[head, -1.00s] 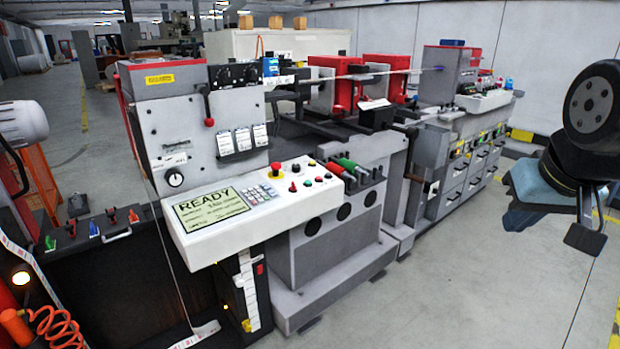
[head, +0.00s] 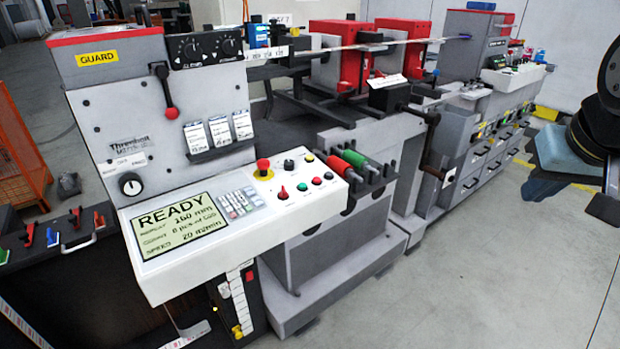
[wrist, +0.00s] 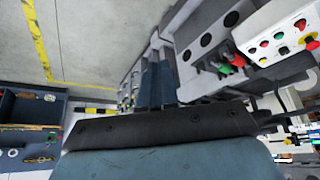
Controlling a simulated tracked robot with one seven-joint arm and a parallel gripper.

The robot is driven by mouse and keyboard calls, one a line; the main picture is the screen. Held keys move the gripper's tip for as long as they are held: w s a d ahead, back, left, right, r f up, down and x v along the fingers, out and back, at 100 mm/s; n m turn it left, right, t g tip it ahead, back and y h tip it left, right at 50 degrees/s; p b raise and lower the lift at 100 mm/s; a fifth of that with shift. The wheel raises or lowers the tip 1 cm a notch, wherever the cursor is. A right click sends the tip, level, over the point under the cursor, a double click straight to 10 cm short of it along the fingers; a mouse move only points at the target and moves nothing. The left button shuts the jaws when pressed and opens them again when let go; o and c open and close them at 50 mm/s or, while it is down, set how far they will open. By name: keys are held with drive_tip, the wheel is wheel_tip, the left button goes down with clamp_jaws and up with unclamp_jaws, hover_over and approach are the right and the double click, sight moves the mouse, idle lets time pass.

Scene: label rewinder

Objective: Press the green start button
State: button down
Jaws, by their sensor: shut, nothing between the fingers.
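The green start button (head: 316,180) is a small round button on the sloping white control panel (head: 200,262) of the label rewinder.
A red emergency stop (head: 263,168) on a yellow base and a red switch (head: 283,192) are near the button. Red and green handled tools (head: 352,160) stand just right of the panel. The display (head: 182,225) reads READY. Grey floor (head: 480,270) at right is clear.

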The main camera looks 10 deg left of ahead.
drive_tip(key=w+a+n+t, duration=0.2)
drive_tip(key=w+a+n, duration=0.35)
drive_tip(key=w, duration=0.65)
drive_tip(key=w+a+n+t, duration=0.2)
drive_tip(key=w+a+n, duration=0.3)
drive_tip(key=w, duration=0.6)
drive_tip(key=n+g+y, duration=0.4)
drive_tip(key=n+y, duration=0.5)
drive_tip(key=n, duration=0.2)
hover_over(303, 186)
drive_tip(key=s+d, duration=0.2)
wheel_tip(303, 186, down, 11)
drive_tip(key=shift+w, duration=0.25)
drive_tip(key=shift+w+a+f, duration=0.15)
drive_tip(key=shift+f, duration=1.3)
drive_tip(key=shift+w+a+f, duration=0.15)
drive_tip(key=shift+f, duration=1.3)
drive_tip(key=shift+w+a+f, duration=0.15)
drive_tip(key=shift+f, duration=1.3)
